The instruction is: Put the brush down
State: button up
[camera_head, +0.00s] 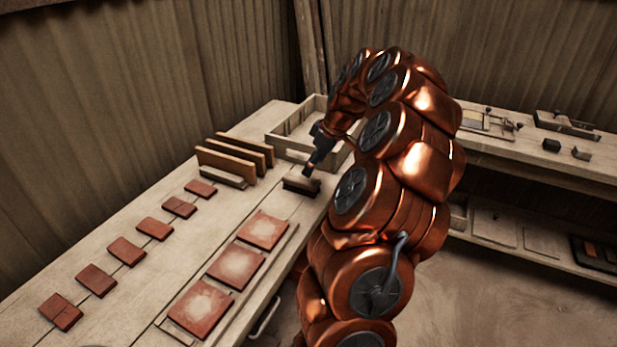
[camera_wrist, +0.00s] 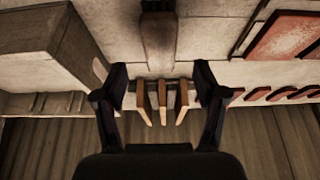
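The brush (camera_head: 299,186), a dark block with a brownish part, sits on the pale wooden bench near its right edge. In the wrist view the brush (camera_wrist: 158,42) shows at top centre, beyond my fingertips. My gripper (camera_head: 311,166) is just above the brush in the head view. In the wrist view my gripper (camera_wrist: 161,86) has its two dark fingers wide apart, with nothing held between them. Whether a fingertip still touches the brush cannot be told.
Upright wooden boards (camera_head: 228,163) stand left of the brush. A wooden crate (camera_head: 287,140) stands behind it. Large dusty red tiles (camera_head: 236,267) and a row of small red tiles (camera_head: 127,251) lie nearer. A side bench (camera_head: 520,150) holds tools.

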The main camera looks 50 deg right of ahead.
jog(key=shift+v, duration=1.55)
jog(key=shift+w+a, duration=0.1)
jog(key=shift+a, duration=0.1)
jog(key=s+a+r+g+y, duration=0.1)
jog(key=s+a, duration=0.1)
jog(key=a, duration=1.2)
jog(key=s+a+r+g, duration=0.2)
jog(key=a, duration=1.2)
jog(key=s+a+f+m+g, duration=0.1)
jog(key=s+a+f, duration=0.1)
jog(key=s, duration=0.5)
jog(key=s+a+f+m+g+h, duration=0.1)
jog(key=s+a+f, duration=0.1)
jog(key=s+a, duration=0.3)
jog(key=s+a+f+m+g+h, duration=0.1)
jog(key=s+a+f, duration=0.1)
jog(key=s, duration=0.7)
jog(key=shift+s+a, duration=0.35)
jog(key=shift+a, duration=0.4)
jog(key=shift+f, duration=0.15)
